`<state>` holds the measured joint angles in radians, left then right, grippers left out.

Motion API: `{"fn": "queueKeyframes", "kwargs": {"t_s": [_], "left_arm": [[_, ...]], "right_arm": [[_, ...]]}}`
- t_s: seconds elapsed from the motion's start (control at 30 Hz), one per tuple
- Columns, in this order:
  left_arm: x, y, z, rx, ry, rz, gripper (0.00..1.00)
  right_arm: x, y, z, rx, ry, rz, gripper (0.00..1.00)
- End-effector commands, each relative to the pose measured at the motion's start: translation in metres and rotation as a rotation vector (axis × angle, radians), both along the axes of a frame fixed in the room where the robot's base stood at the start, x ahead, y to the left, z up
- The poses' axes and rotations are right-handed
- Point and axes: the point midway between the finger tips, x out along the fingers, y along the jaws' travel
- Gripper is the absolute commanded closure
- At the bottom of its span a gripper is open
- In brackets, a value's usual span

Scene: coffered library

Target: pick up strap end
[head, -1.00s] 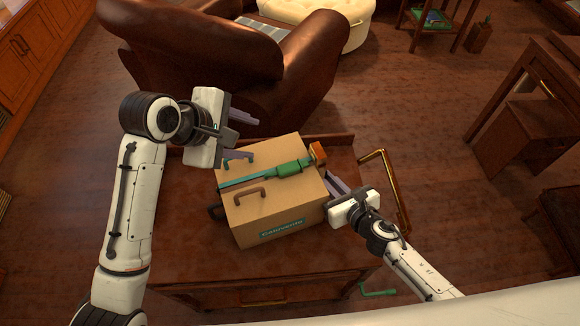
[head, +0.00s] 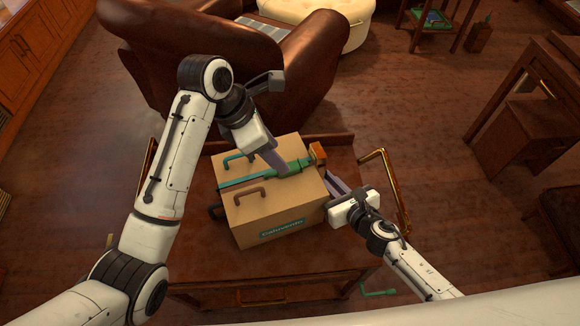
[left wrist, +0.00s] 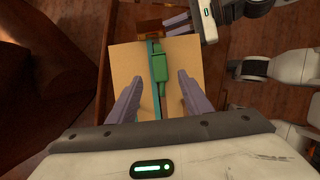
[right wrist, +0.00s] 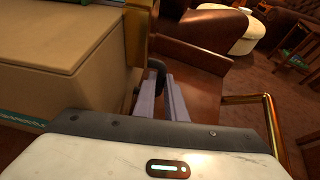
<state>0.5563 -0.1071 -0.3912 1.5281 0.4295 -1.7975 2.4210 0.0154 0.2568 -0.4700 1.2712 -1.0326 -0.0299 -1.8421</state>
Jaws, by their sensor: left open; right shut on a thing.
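A tan box (head: 275,210) stands on the cart with a teal strap (head: 236,183) across its top. A green buckle (left wrist: 163,70) sits on the strap. An orange end piece (head: 318,153) is at the box's right edge; it also shows in the right wrist view (right wrist: 137,35). My left gripper (head: 284,171) is open above the box top, its fingers on either side of the strap and buckle; whether they touch is unclear. My right gripper (right wrist: 158,90) is at the box's right side, shut on what looks like a dark side handle (right wrist: 157,67), partly hidden by the fingers.
A teal handle (head: 238,156) and a brown handle (head: 249,195) rise from the box top. The wooden cart (head: 190,250) has a brass rail (head: 398,195) at its right. A brown leather armchair (head: 310,65) stands close behind. Bare cart top lies left of the box.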

Motion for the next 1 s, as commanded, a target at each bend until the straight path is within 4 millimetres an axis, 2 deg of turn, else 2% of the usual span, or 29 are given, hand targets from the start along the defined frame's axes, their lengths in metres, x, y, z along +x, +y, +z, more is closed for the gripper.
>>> {"fn": "queueKeyframes", "kwargs": {"t_s": [0.17,0.4,0.73,0.97,1.0], "left_arm": [[0.000,-0.002,-0.014,0.003,0.002,0.001,0.55],[0.002,-0.011,-0.048,0.001,0.001,0.000,0.55],[0.003,-0.014,-0.054,-0.001,-0.002,-0.001,0.55],[0.003,-0.014,-0.054,-0.001,-0.002,-0.001,0.94],[0.003,-0.014,-0.054,-0.001,-0.002,-0.001,0.95]], "right_arm": [[0.001,0.001,0.002,0.006,-0.002,0.000,1.00],[0.001,0.001,0.002,0.006,-0.002,0.000,1.00],[0.001,0.001,0.002,0.006,-0.002,0.000,1.00],[0.001,0.001,0.002,0.006,-0.002,0.000,1.00],[0.001,0.001,0.002,0.006,-0.002,0.000,1.00]]}}
